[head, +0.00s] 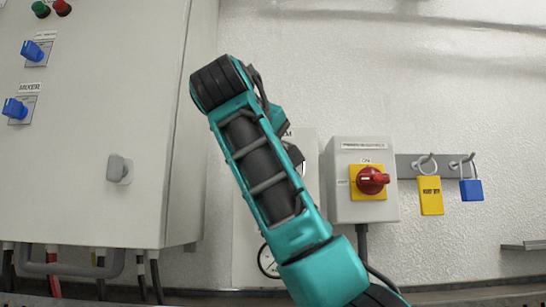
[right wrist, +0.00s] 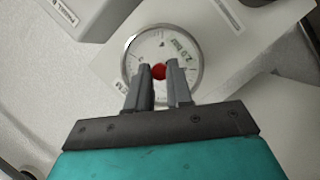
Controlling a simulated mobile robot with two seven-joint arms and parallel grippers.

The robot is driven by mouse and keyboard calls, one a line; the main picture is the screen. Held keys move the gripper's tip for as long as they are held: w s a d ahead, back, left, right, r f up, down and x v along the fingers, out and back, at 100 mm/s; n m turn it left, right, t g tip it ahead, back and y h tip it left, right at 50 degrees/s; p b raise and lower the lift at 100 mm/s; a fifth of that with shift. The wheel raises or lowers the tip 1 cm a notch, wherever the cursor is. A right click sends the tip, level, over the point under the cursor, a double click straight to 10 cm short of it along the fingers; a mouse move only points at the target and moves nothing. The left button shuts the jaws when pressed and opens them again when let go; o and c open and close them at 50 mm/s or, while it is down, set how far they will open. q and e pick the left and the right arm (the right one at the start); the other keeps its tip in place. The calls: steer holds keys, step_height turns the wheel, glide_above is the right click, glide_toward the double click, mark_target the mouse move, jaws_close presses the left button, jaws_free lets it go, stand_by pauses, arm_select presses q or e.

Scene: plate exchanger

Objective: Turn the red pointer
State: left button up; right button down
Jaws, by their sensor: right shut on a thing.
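In the right wrist view a round white dial (right wrist: 137,50) with a thin metal rim and dark markings faces the camera. The red pointer (right wrist: 158,73) shows as a small red piece at the dial's middle. My right gripper (right wrist: 161,68) has its two grey fingertips on either side of the red piece and is shut on it. The fingers cover the lower part of the dial. In the head view my right arm hides most of a pale panel (head: 245,245), and the red pointer cannot be made out there. My left gripper is not in view.
Right of my arm, a grey switch box (head: 345,212) carries a red rotary handle (head: 372,181) on a yellow plate. Beside it a yellow tag (head: 430,196) and a blue padlock (head: 471,190) hang from hooks. A large cabinet (head: 90,120) with blue knobs fills the left.

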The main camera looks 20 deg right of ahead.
steer(key=shift+f, duration=0.1)
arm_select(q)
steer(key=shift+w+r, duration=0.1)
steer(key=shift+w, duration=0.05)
arm_select(e)
steer(key=c, duration=1)
jaws_free()
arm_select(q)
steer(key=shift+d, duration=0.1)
arm_select(e)
steer(key=shift+s, duration=0.1)
arm_select(q)
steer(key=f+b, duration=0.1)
steer(key=b, duration=0.2)
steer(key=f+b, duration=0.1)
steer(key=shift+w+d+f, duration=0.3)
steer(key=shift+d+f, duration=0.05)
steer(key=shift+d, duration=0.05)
arm_select(e)
steer(key=v, duration=1.2)
steer(key=shift+s+a, duration=0.2)
steer(key=shift+s, duration=0.1)
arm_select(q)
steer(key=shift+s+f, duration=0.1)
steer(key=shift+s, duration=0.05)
arm_select(e)
steer(key=shift+r, duration=0.25)
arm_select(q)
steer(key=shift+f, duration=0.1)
